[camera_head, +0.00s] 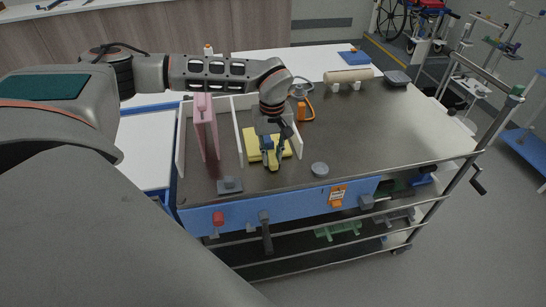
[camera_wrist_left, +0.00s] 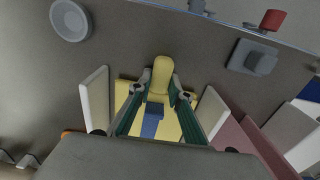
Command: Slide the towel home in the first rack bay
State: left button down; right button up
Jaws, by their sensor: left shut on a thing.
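The yellow towel (camera_head: 252,145) is in the right-hand bay of the rack on the dark tabletop, between two white dividers. It also shows in the wrist view (camera_wrist_left: 161,68), with a blue patch on it between my fingers. My left gripper (camera_head: 271,162) points down over this bay and is shut on the towel; its fingers lie along both sides of it in the wrist view. The rack's middle divider (camera_head: 239,132) stands left of the towel. My gripper hides part of the towel and whether its underside touches the tabletop. My right gripper is not in view.
A pink upright slab (camera_head: 207,130) stands in the left-hand bay. A grey round puck (camera_head: 320,169) and a grey block (camera_head: 230,185) lie near the front edge. An orange-handled item (camera_head: 302,108) and a beige roll (camera_head: 349,76) are behind.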

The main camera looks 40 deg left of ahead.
aim_at(268, 142)
pick_arm(q)
jog(key=shift+w+a, duration=0.85)
jog(key=shift+a, duration=0.15)
jog(key=shift+a, duration=0.1)
jog(key=shift+w+a, duration=1.1)
jog(key=shift+a, duration=0.1)
jog(key=c, duration=1.8)
grip_release()
jog(key=shift+r, duration=0.1)
notch_tip(268, 142, up, 12)
jog(key=shift+f, duration=0.1)
